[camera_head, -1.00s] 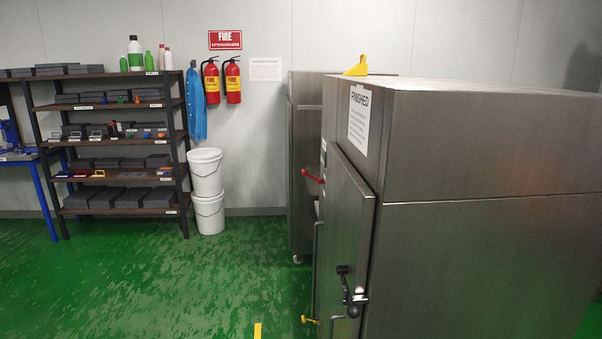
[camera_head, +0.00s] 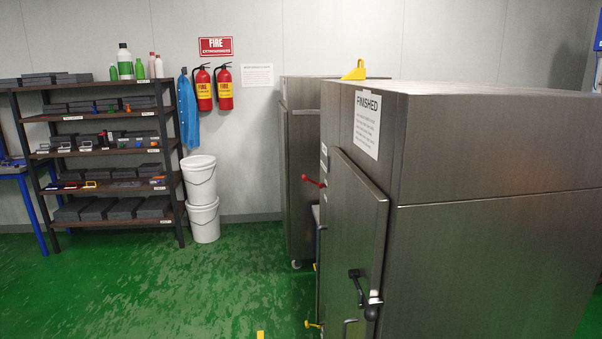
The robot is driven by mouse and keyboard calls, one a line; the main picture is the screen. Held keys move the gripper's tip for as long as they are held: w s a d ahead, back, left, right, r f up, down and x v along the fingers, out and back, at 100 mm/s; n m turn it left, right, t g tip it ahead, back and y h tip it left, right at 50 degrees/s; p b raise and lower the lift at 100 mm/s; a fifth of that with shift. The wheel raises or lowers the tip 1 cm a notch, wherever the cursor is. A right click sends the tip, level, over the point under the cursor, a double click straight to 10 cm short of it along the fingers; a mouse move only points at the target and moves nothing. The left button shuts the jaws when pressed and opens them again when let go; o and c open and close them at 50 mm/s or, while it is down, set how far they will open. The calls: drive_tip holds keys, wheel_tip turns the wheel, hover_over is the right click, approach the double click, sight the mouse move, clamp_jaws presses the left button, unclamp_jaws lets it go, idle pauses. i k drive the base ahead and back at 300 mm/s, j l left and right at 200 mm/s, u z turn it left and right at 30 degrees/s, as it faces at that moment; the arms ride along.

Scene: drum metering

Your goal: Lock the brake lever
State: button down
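Which part is the brake lever is not certain. A red lever (camera_head: 313,181) sticks out beside the steel cabinet behind the near one. A small yellow lever or pedal (camera_head: 315,324) shows low by the near cabinet's door, near the bottom edge. The near steel cabinet (camera_head: 490,250), marked FINISHED, has a door (camera_head: 350,225) standing slightly ajar, with a black handle (camera_head: 364,294) on it. Whether either lever is locked cannot be told. My gripper is not in view.
Green floor (camera_head: 170,290) is clear at left and centre. A shelf rack (camera_head: 105,187) with dark trays and bottles stands against the back wall, next to stacked white buckets (camera_head: 203,198). The rear cabinet (camera_head: 300,150) stands beyond the near one. A yellow floor mark (camera_head: 260,335) shows at the bottom.

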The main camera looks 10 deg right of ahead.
sight(304, 176)
drive_tip(key=i+j, duration=0.15)
drive_tip(key=j, duration=0.2)
drive_tip(key=i+j+z, duration=0.1)
drive_tip(key=j, duration=0.3)
drive_tip(key=i+j, duration=0.15)
drive_tip(key=j, duration=0.2)
drive_tip(key=i+j+z, duration=0.1)
drive_tip(key=j, duration=0.25)
drive_tip(key=i+j, duration=0.1)
drive_tip(key=j, duration=0.3)
drive_tip(key=i+j+z, duration=0.15)
drive_tip(key=i+j, duration=0.25)
drive_tip(key=i, duration=0.25)
drive_tip(key=i+j+z, duration=0.15)
drive_tip(key=i+j, duration=0.3)
drive_tip(key=i, duration=0.15)
drive_tip(key=i+l+z, duration=0.1)
drive_tip(key=i+l, duration=0.15)
drive_tip(key=i, duration=0.25)
drive_tip(key=i+l, duration=0.25)
drive_tip(key=i, duration=0.3)
drive_tip(key=z, duration=0.05)
